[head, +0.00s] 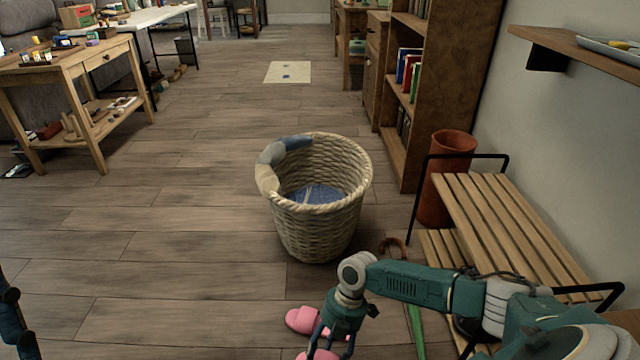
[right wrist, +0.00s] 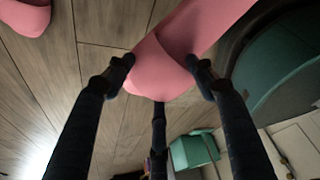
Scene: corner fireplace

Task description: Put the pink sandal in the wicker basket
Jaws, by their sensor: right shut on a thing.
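The wicker basket (head: 318,235) stands upright on the wooden floor in the middle of the head view. My right gripper (head: 333,346) is low in front of it, toward the camera. In the right wrist view its fingers are shut on a pink sandal (right wrist: 166,62); only a piece of this sandal (head: 318,356) shows at the bottom of the head view. Its height above the floor is unclear. Another pink sandal (head: 301,319) lies on the floor beside the gripper. Part of my left gripper (head: 12,318) shows at the left edge; its opening is not clear.
Cloth (head: 287,149) hangs over the basket's rim and blue cloth (head: 318,195) lies inside. A slatted bench (head: 505,225) and a terracotta container (head: 452,145) stand to the right, by a bookcase (head: 440,80). A wooden table (head: 75,62) is at left. Floor left of the basket is clear.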

